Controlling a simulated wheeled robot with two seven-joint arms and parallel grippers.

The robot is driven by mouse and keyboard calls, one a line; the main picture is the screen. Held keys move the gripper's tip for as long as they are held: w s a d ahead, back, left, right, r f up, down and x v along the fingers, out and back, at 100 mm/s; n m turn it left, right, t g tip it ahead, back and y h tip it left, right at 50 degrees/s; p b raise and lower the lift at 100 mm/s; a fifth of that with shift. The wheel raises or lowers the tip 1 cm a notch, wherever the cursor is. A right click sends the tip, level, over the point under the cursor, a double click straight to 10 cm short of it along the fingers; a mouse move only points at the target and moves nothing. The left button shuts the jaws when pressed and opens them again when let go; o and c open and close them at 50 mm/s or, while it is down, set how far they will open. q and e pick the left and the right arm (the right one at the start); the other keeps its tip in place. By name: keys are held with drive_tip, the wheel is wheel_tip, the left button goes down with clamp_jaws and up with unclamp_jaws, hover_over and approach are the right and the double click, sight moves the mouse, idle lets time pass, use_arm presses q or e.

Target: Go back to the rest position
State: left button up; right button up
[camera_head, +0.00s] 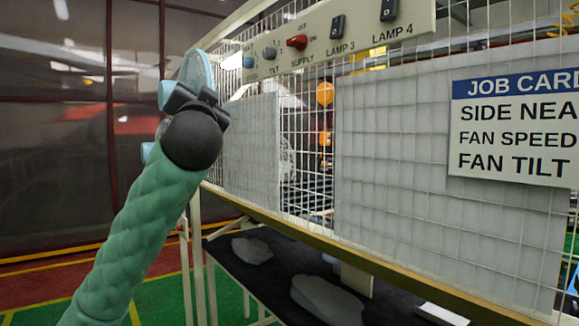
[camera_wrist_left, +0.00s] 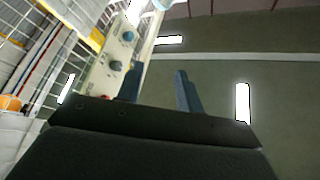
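My left arm rises from the bottom left in the head view, and its dark gripper (camera_head: 192,97) is held up near the left end of the control panel (camera_head: 362,22). In the left wrist view the two fingers of my left gripper (camera_wrist_left: 160,90) stand apart with nothing between them. The panel also shows there (camera_wrist_left: 108,78), beyond and left of the fingers. The panel carries a blue knob (camera_head: 248,62), a grey TILT knob (camera_head: 269,53), a red SUPPLY knob (camera_head: 297,42), and LAMP 3 (camera_head: 337,27) and LAMP 4 (camera_head: 389,9) switches. My right gripper is out of view.
A white wire grid (camera_head: 306,170) with pale boards stands below the panel. A job card (camera_head: 520,125) hangs at right. A dark shelf (camera_head: 275,285) below holds grey pieces. Floor at left looks clear.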

use_arm(q)
drive_tip(key=s+d+f+g+h, duration=0.15)
drive_tip(key=f+g, duration=0.25)
drive_tip(key=f, duration=1.4)
drive_tip(key=s+d+f+g+h, duration=0.1)
drive_tip(key=s+f+g+h, duration=0.15)
drive_tip(key=f, duration=1.55)
drive_tip(key=s+d+f+g+h, duration=0.1)
drive_tip(key=s+f+g+h, duration=0.2)
drive_tip(key=f, duration=1.4)
drive_tip(key=s+f+g, duration=0.2)
drive_tip(key=s+f, duration=0.3)
drive_tip(key=f, duration=0.3)
drive_tip(key=s+f+n+g, duration=0.1)
drive_tip(key=s+f+g, duration=0.1)
drive_tip(key=s+f, duration=0.45)
drive_tip(key=s+f+g, duration=0.3)
drive_tip(key=f, duration=0.6)
drive_tip(key=s+f+g, duration=0.2)
drive_tip(key=s+f, duration=0.5)
drive_tip(key=s, duration=0.3)
drive_tip(key=s+f+n+g, duration=0.1)
drive_tip(key=s+f+g, duration=0.1)
drive_tip(key=s+f, duration=0.4)
drive_tip(key=s, duration=0.4)
drive_tip(key=shift+f, duration=0.4)
drive_tip(key=shift+d, duration=0.1)
